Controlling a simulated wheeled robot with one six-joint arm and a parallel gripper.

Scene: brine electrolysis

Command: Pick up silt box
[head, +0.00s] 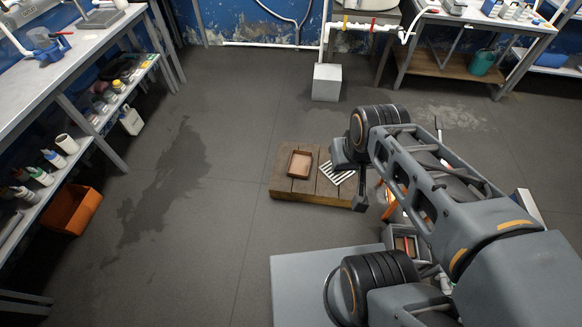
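A small brown open-topped box (299,163), which looks like the silt box, sits upright on a low wooden platform (290,190) on the floor. Nothing touches it from above. My arm reaches in from the right, and my gripper (358,192) is over the right end of the platform, to the right of the box and apart from it. My wrist and arm partly hide the gripper, so its fingers cannot be made out clearly.
A striped white grate (337,173) lies on the platform between box and gripper. A grey block (326,82) stands behind. At left, a shelved bench (75,75) has an orange bin (71,210) beneath. The floor left of the platform is clear, with a dark wet patch.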

